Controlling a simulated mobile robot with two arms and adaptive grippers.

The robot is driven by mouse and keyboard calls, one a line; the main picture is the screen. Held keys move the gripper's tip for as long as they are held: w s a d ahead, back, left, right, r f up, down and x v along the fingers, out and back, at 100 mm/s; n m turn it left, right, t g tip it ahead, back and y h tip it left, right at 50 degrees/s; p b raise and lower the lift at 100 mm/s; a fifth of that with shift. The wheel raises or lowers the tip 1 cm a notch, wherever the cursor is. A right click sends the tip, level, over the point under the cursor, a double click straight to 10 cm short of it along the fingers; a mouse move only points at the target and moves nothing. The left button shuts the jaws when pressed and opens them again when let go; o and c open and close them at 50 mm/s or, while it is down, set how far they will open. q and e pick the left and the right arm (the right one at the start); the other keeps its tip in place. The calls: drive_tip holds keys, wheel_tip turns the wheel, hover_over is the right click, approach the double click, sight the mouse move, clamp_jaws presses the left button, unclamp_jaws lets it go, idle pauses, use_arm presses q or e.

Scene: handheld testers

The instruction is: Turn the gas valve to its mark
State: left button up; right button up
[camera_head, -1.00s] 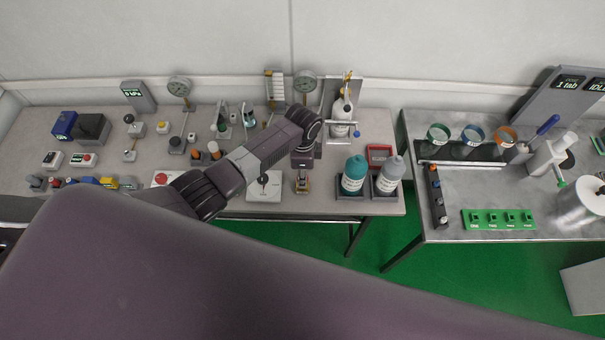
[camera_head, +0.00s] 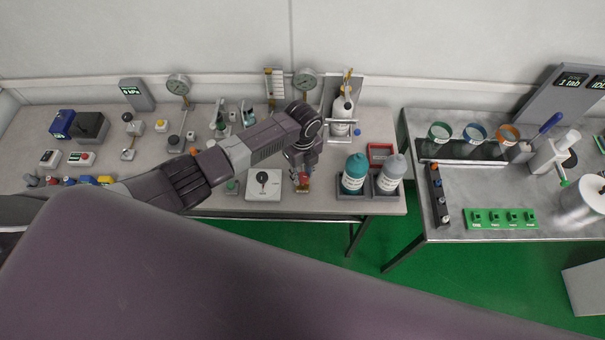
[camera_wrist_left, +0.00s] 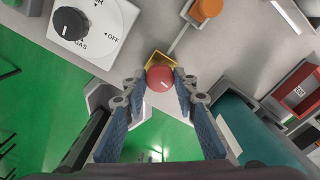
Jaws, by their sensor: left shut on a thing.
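In the left wrist view a round red knob (camera_wrist_left: 159,78) with a short white line sits at a yellow brass-coloured block (camera_wrist_left: 160,59). My left gripper (camera_wrist_left: 161,80) is shut on this knob, one fingertip on each side. In the head view the left gripper (camera_head: 302,178) reaches down at the table's front edge, with a little red showing at its tips. Beside it, a white plate (camera_head: 264,195) carries a black knob (camera_wrist_left: 70,23). That plate reads "GAS" and "OFF" in the wrist view. Most of the red knob's base is hidden. My right gripper is not in view.
A teal bottle (camera_head: 354,174) and a grey bottle (camera_head: 390,176) stand close right of the gripper. An orange cap (camera_wrist_left: 208,8) is near a thin rod in the wrist view. A white gas bottle (camera_head: 341,117) stands behind. Green floor (camera_head: 300,255) lies beyond the front edge.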

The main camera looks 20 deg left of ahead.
sight(302, 176)
use_arm(q)
drive_tip(key=m+b, duration=0.1)
drive_tip(key=m, duration=0.3)
drive_tip(key=shift+f+m, duration=0.1)
drive_tip(key=shift+m, duration=0.2)
drive_tip(key=shift+m+b, duration=0.85)
drive_tip(key=shift+m, duration=0.75)
drive_tip(key=o, duration=1.2)
drive_tip(key=shift+c, duration=0.2)
drive_tip(key=shift+r, duration=0.2)
wheel_tip(302, 176, up, 12)
